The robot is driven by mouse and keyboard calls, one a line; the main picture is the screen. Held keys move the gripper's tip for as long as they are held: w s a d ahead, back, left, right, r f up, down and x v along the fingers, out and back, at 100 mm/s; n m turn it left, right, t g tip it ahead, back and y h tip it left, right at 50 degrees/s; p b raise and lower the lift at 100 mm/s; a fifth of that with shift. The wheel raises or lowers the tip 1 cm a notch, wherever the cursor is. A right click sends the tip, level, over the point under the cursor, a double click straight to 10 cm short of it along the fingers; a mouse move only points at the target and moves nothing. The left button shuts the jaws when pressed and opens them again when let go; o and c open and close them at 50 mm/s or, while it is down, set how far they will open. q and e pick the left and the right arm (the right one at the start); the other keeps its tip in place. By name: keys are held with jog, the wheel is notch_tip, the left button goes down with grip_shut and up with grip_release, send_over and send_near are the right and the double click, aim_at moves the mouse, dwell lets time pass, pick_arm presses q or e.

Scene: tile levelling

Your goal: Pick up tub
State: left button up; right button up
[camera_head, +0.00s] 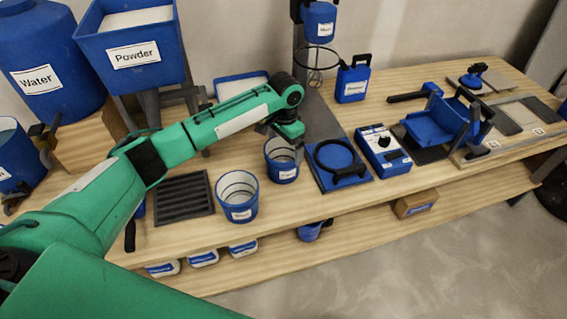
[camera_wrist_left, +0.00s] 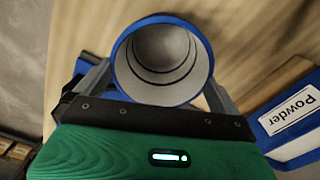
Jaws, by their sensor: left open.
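Two blue tubs with pale insides stand on the wooden bench. The farther, smaller tub (camera_head: 283,172) is at the middle, its rim partly under my left gripper (camera_head: 286,137). The nearer tub (camera_head: 238,205) stands to its lower left, clear of the gripper. In the left wrist view, a tub (camera_wrist_left: 120,72) shows its open mouth and inner rings between the two grey fingers of my left gripper (camera_wrist_left: 158,85). The fingers are apart, one on each side of it. Whether they touch its wall cannot be seen. My right gripper is not in view.
A dark ribbed rack (camera_head: 184,199) lies left of the nearer tub. A blue scale-like plate (camera_head: 333,180) and a blue control box (camera_head: 384,152) stand to the right. The Powder hopper (camera_head: 133,57) and Water tank (camera_head: 40,50) are at the back left.

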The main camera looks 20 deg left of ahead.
aim_at(283, 159)
pick_arm(q)
jog(key=f, duration=0.5)
jog(key=shift+s+a+f+b, duration=0.2)
jog(key=shift+f+b, duration=0.1)
jog(key=shift+f, duration=0.1)
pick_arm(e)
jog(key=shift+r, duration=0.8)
